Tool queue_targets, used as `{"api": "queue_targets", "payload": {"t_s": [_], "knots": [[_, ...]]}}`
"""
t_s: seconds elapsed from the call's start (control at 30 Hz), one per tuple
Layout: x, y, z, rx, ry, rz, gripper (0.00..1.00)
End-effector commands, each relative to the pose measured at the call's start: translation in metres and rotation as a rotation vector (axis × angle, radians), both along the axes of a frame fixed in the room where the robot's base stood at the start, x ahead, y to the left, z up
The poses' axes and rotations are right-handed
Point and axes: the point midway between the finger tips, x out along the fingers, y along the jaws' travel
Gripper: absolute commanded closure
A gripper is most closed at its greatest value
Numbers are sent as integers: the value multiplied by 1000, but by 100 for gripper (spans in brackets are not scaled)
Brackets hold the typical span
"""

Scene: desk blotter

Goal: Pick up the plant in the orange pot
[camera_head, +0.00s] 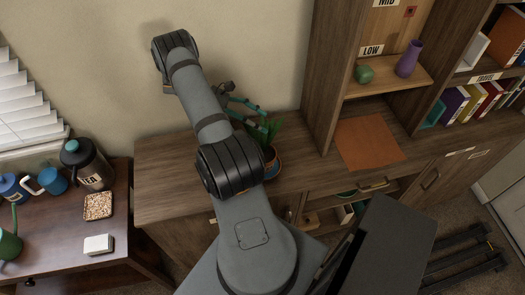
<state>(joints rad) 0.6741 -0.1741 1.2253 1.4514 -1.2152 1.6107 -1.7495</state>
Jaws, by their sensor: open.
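The plant (268,130) has long green leaves and stands upright on the wooden cabinet top, right of my arm. My gripper (254,116), with teal fingers, is open just behind and above the leaves. Its fingertips overlap the leaves in the picture, and I cannot tell whether they touch. Nothing shows held in it.
Tall shelving (323,75) rises beside the plant, holding a purple vase (409,60) and green object (364,74). A side table (60,228) with jugs stands left. The cabinet top's left part is clear.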

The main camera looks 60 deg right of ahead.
Motion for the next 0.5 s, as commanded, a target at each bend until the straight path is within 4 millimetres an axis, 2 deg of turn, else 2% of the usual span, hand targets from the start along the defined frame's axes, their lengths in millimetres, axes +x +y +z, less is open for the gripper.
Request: {"api": "queue_targets", "payload": {"t_s": [0.1,0.5], "knots": [[0,0,0,0,0,0,19],[0,0,0,0,0,0,42]]}}
